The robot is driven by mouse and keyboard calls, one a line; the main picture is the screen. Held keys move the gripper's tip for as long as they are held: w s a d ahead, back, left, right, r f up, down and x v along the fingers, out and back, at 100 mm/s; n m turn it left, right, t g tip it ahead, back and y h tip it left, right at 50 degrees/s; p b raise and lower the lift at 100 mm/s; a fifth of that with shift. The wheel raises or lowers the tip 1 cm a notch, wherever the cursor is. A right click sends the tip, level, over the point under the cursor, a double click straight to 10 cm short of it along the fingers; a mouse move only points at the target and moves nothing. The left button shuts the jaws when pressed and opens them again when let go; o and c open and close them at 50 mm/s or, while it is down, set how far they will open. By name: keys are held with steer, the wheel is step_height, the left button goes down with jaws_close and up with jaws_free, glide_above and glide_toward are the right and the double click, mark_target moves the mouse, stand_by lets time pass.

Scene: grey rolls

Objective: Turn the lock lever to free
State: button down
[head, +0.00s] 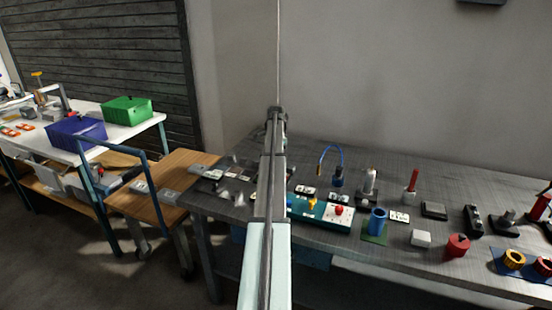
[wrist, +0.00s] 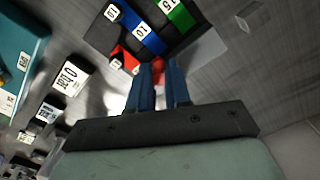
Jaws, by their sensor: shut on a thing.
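In the wrist view my gripper (wrist: 160,82) has its two blue fingers closed around a small red piece (wrist: 158,64). The piece looks like the end of the lock lever, but most of it is hidden between the fingers. It is beside a dark block (wrist: 103,40) with red, blue and green labelled strips, the green one (wrist: 180,17) at the right. The lever's angle cannot be told. In the head view my arm hides the gripper.
In the wrist view labelled blocks (wrist: 70,76) lie to the left, near a teal panel (wrist: 20,50). In the head view the dark table (head: 400,255) holds a blue cup (head: 377,222), a red cylinder (head: 457,246) and a teal panel with a red button (head: 338,210).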

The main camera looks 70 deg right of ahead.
steer(key=c, duration=1.1)
jaws_free()
step_height(320, 180, up, 14)
steer(key=shift+f, duration=0.1)
